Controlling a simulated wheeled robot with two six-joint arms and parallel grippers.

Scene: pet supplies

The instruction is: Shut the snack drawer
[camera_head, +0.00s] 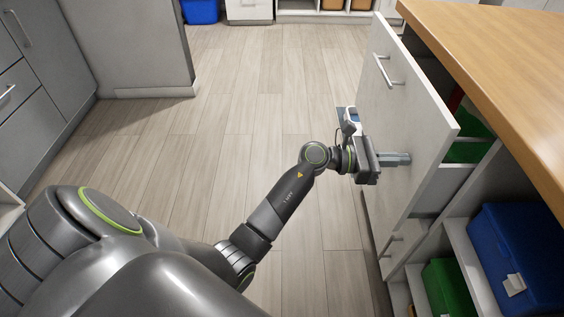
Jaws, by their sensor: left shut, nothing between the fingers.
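The snack drawer (411,125) is pulled partly out of the cabinet at the right, under the wooden counter. Its white front has a metal bar handle (384,70), and something green (468,150) shows inside it. My left gripper (408,159) is shut and empty. Its fingertips are at the drawer front, below and to the right of the handle; they seem to touch the panel, but contact is hard to tell. My right gripper is not in view.
The wooden counter top (500,60) overhangs the drawer. Below are open shelves with a blue bin (515,255) and a green bin (449,290). Grey cabinets (40,60) stand at the left. The wood floor (240,100) between is clear.

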